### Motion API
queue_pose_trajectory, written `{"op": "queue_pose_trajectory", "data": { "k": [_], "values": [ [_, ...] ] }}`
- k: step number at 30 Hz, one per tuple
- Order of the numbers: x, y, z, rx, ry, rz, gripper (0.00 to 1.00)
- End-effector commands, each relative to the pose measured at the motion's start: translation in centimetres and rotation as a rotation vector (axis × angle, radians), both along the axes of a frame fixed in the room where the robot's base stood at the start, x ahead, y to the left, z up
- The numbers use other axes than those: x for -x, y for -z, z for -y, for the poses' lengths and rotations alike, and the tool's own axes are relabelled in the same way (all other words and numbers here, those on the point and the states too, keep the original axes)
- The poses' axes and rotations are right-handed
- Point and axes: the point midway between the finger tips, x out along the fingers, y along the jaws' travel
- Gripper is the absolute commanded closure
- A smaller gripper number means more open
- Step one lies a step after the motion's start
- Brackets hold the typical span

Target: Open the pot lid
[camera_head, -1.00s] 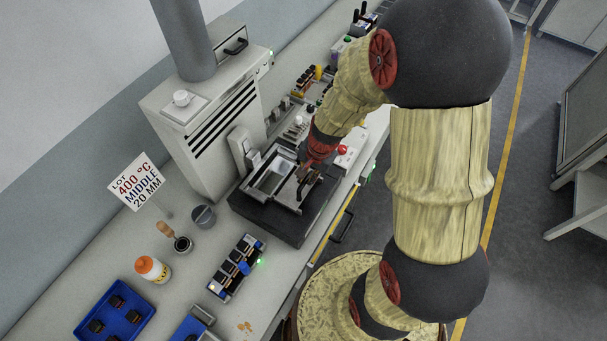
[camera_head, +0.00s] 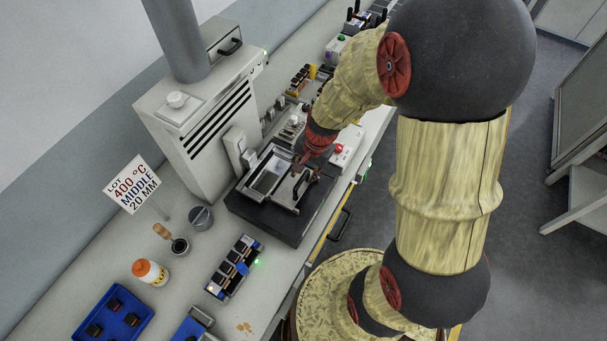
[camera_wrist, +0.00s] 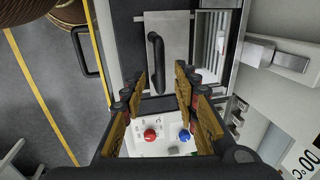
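The pot (camera_head: 252,213) is a dark block with a pale metal-rimmed top on the bench. Its lid is a flat grey plate (camera_wrist: 177,30) with a black bar handle (camera_wrist: 156,62), beside a bright framed opening (camera_wrist: 210,45). The handle also shows in the head view (camera_head: 300,186), partly behind my gripper. My gripper (camera_wrist: 161,80) is open, fingers apart and empty. In the wrist view the handle's near end appears between the fingertips; I cannot tell whether they touch it. In the head view my gripper (camera_head: 305,162) is over the pot's far right side.
A white box with a red button (camera_wrist: 150,134) and a blue button (camera_wrist: 184,135) stands beyond the pot. A tall vented cabinet (camera_head: 200,135) stands behind it. A connector rack (camera_head: 234,266), bottle (camera_head: 150,271) and blue tray (camera_head: 112,312) are nearer on the bench.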

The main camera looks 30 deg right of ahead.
Motion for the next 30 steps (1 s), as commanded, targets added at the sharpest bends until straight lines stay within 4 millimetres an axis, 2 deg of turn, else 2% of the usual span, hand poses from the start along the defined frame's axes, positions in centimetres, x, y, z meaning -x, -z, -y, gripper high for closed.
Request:
{"op": "queue_pose_trajectory", "data": {
  "k": [1,6,13,19,30],
  "values": [
    [0.0,-1.2,0.2,0.002,0.000,0.008,0.70],
    [0.6,-4.7,0.6,0.002,0.000,0.008,0.70],
    [1.2,-8.1,0.9,0.001,0.001,0.004,0.70],
    [1.5,-9.2,1.0,0.000,0.001,0.001,0.70],
    [1.5,-9.2,1.0,0.001,0.000,0.001,0.70]
  ]
}}
